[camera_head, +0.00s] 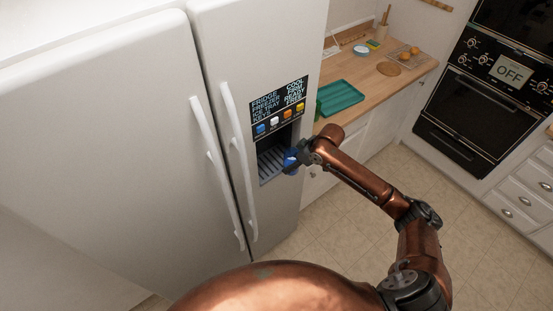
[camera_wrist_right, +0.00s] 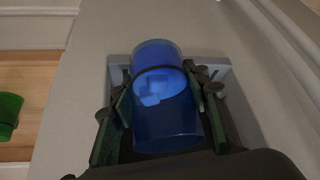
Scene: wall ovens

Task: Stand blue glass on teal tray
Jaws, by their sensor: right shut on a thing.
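The blue glass (camera_head: 290,160) is at the fridge's dispenser recess in the head view, partly hidden by my gripper. In the right wrist view the blue glass (camera_wrist_right: 160,105) lies between both fingers, with paler blue shapes visible inside it. My right gripper (camera_head: 295,163) is shut on the glass at the dispenser opening; its fingers also show in the right wrist view (camera_wrist_right: 160,100). The teal tray (camera_head: 340,97) lies on the wooden counter to the right of the fridge, with nothing seen on it. My left gripper is not in view.
The fridge dispenser (camera_head: 272,163) has a slatted grille and colored buttons above. A green object (camera_wrist_right: 9,112) shows at left in the wrist view.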

